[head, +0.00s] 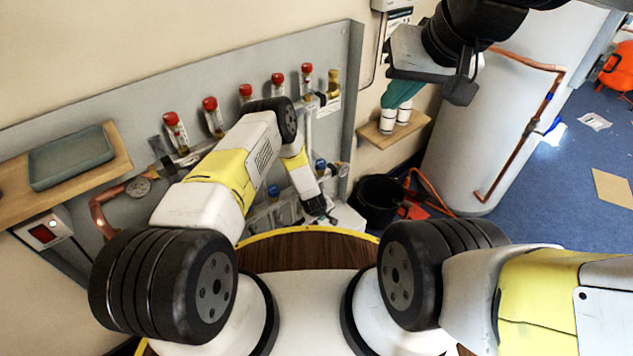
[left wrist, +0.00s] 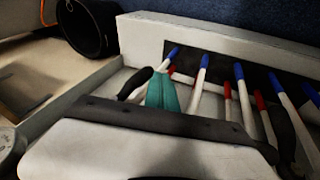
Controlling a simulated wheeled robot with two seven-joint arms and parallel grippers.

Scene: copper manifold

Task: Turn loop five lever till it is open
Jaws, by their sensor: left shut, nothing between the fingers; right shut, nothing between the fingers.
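The copper manifold (head: 215,130) with a row of red-capped gauges hangs on the grey backboard at the left of the head view. Blue caps (head: 320,165) show on its lower row. I cannot tell which part is the loop five lever. My right gripper (head: 400,93) is shut and empty at the upper right.
A small wooden shelf (head: 410,128) with white cylinders is below my right gripper. A black bucket (head: 380,200) stands on the floor near the large white tank (head: 475,130). A wooden shelf with a grey tray (head: 70,158) is at the left.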

